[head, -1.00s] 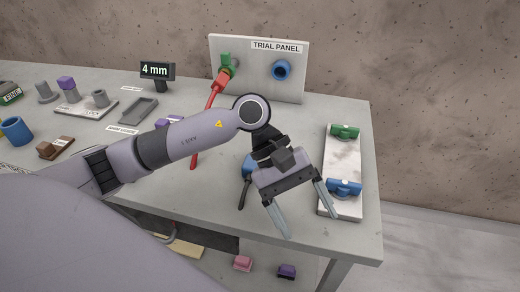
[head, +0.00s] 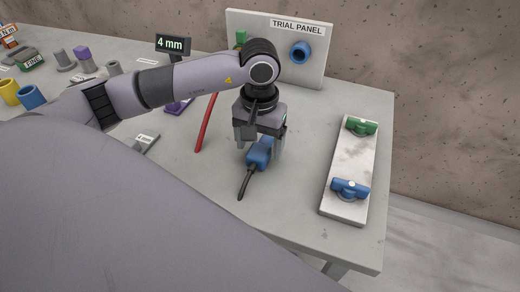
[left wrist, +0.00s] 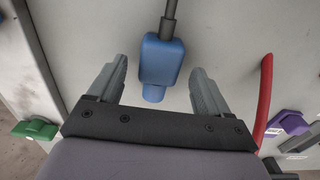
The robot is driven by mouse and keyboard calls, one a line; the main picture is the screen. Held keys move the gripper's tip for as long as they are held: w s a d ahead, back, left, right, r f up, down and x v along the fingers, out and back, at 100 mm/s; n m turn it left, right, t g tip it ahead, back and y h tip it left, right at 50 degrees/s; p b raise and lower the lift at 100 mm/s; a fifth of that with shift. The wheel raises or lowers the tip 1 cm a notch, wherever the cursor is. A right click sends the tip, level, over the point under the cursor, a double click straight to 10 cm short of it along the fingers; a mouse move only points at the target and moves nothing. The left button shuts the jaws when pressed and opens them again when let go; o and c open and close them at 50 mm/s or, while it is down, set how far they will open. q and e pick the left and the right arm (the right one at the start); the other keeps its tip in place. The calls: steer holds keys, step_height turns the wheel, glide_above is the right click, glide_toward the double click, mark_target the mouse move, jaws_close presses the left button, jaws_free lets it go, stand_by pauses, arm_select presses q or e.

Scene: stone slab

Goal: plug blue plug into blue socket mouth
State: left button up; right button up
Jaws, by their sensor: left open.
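The blue plug (head: 260,154) lies on the slab with its dark cable toward the front edge. In the left wrist view the blue plug (left wrist: 160,62) lies between the finger lines, its round nose toward my palm. My left gripper (head: 262,148) is open above it, one finger on each side; in the left wrist view its fingers (left wrist: 155,85) stand apart from the plug with gaps. The blue socket mouth (head: 300,51) is on the upright trial panel (head: 280,75), behind and right of the gripper. My right gripper is not in view.
A white stone plate (head: 352,155) with a green clamp (head: 361,125) and a blue clamp (head: 349,189) lies at right. A red cable (head: 206,125) runs left of the gripper. A 4 mm display (head: 172,43) stands at back left. Bare slab lies between plug and plate.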

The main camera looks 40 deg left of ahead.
arm_select(q)
steer(key=shift+f, duration=0.9)
steer(key=c, duration=1.1)
steer(key=shift+r, duration=0.1)
